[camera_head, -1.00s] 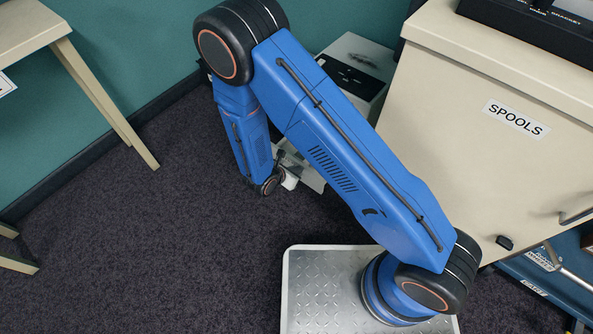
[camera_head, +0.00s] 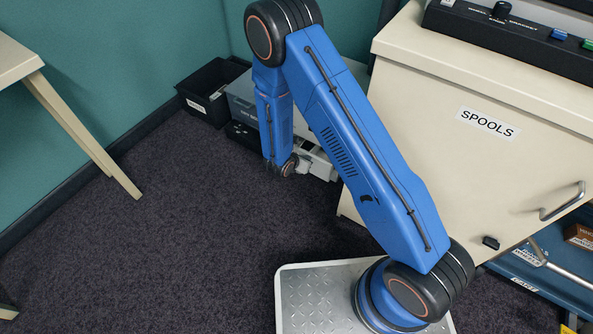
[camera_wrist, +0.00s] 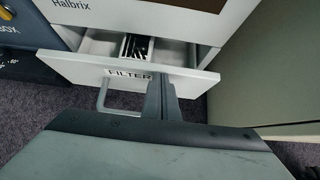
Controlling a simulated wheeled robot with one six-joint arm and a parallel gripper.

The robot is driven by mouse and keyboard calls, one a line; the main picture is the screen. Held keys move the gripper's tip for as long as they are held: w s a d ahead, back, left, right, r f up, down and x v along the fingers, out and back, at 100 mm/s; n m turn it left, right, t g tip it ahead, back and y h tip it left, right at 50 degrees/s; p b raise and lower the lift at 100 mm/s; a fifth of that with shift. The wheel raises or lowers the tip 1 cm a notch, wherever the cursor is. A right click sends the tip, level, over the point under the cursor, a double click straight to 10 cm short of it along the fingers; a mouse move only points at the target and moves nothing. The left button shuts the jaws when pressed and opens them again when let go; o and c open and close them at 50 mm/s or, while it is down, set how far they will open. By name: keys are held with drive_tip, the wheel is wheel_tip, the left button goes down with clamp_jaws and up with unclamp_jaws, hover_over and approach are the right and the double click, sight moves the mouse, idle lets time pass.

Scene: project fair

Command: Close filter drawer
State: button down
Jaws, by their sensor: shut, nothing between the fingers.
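The filter drawer (camera_wrist: 90,70) is pale grey, with a FILTER label and a bar handle (camera_wrist: 103,100) on its front. It stands pulled out of a white unit (camera_wrist: 185,18) marked Halbrix, and a dark slotted piece (camera_wrist: 137,46) shows inside. My gripper (camera_wrist: 161,82) is shut and empty. In the wrist view its fingers overlap the drawer front, right of the label and handle; I cannot tell whether they touch it. In the head view my blue arm reaches down to the low units by the wall and hides most of the drawer area.
A beige SPOOLS cabinet (camera_head: 440,150) stands close on the right, its handle (camera_head: 563,203) sticking out. A black bin (camera_head: 205,92) sits by the wall. A beige table (camera_head: 20,55) is at left. Dark carpet (camera_head: 170,230) between is clear.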

drive_tip(key=w+d, duration=0.3)
drive_tip(key=w, duration=0.2)
drive_tip(key=shift+d+r, duration=0.1)
drive_tip(key=shift+d, duration=0.3)
